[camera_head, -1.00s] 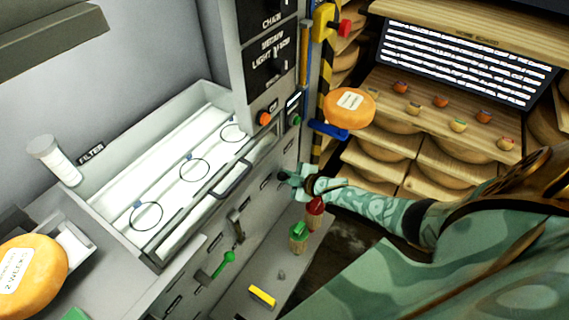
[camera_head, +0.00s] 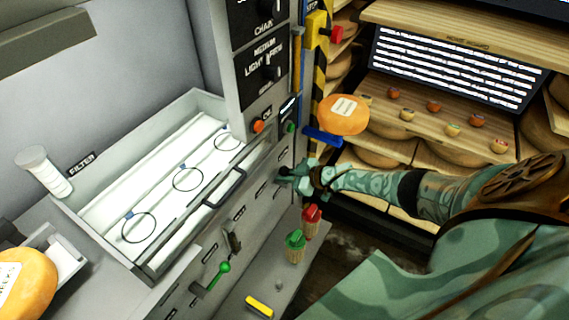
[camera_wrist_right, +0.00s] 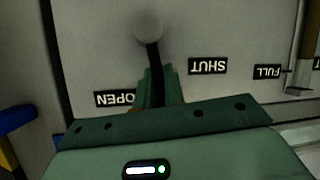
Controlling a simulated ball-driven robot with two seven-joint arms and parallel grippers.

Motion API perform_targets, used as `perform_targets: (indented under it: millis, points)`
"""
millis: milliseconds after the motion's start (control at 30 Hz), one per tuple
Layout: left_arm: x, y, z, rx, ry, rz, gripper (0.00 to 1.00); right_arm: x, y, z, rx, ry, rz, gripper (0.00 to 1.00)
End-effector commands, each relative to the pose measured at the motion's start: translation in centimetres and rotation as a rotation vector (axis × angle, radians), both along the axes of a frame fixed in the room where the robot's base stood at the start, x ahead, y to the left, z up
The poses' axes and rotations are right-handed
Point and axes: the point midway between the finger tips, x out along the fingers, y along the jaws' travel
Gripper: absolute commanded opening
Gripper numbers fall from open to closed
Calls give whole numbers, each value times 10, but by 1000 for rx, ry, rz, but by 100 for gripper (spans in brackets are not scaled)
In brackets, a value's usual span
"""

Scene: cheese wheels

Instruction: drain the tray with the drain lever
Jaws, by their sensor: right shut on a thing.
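The tray (camera_head: 80,213) is a long grey trough at left in the head view, with white contents and several dark rings over it. My right gripper (camera_head: 286,174) is at the grey front panel, right of the tray. In the right wrist view my gripper (camera_wrist_right: 155,90) is shut on the drain lever (camera_wrist_right: 153,62), a dark shaft with a grey ball knob. The lever stands between the upside-down labels OPEN (camera_wrist_right: 115,98) and SHUT (camera_wrist_right: 208,66). In the head view the gripper mostly hides this lever. My left gripper is not in view.
A green-knobbed lever (camera_head: 223,267) is lower on the panel. Red (camera_head: 312,219) and green (camera_head: 295,244) handled tools stand below my gripper. An orange cheese wheel (camera_head: 341,115) is just above it. A wooden shelf (camera_head: 458,45) with cheeses stands at right.

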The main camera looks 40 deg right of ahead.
Motion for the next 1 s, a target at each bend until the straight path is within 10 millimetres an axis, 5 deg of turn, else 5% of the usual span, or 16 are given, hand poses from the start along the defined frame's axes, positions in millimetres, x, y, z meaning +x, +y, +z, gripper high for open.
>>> perform_targets:
  millis: [333, 433, 1000]
  points:
    - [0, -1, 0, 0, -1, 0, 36, 1, 0, 1, 2, -1, 0, 0]
    - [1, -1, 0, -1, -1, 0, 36, 1, 0, 1, 2, -1, 0, 32]
    - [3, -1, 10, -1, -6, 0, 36, -14, -9, 10, 1, 0, -1, 32]
